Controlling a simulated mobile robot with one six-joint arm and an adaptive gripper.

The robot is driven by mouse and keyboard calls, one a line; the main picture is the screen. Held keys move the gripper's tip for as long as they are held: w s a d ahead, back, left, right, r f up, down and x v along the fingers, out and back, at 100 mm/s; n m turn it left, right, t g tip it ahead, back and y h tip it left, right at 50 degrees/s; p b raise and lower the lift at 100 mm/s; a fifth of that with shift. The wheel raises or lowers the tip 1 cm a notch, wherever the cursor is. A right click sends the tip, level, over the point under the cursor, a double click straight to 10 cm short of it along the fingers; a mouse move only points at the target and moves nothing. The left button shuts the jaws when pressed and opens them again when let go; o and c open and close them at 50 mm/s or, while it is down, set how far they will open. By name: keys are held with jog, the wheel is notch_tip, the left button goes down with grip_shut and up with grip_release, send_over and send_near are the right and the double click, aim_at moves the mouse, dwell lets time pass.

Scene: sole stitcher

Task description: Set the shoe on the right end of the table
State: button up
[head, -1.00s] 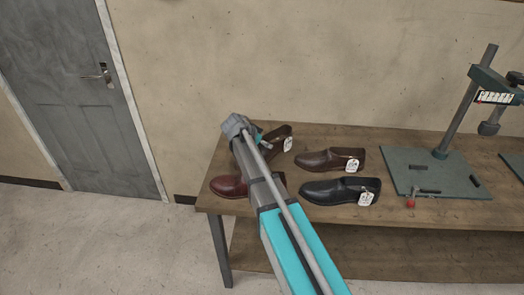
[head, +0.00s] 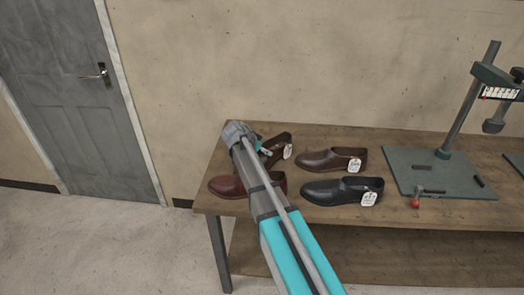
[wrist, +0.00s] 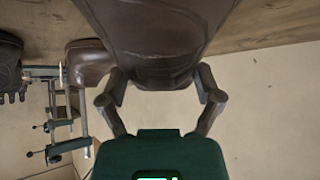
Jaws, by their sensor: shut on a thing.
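My gripper (wrist: 160,82) is shut on a dark brown shoe (wrist: 155,30), with one finger on each side of its heel end. In the head view this shoe (head: 277,146) is over the back of the table's left end, partly behind my arm, with a white tag hanging from it. I cannot tell whether its sole touches the wooden table (head: 420,212). The far right end of the table is outside the head view.
A reddish-brown shoe (head: 228,186) stands in front of the held shoe, partly behind my arm. A brown shoe (head: 328,160) and a black shoe (head: 338,190) stand to the right. Beyond them is a green-based press (head: 425,168). A grey door (head: 80,95) is at left.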

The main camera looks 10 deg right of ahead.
jog(key=o, duration=1.1)
jog(key=p+v, duration=0.8)
jog(key=v, duration=0.4)
jog(key=shift+p, duration=0.3)
jog(key=shift+s, duration=0.1)
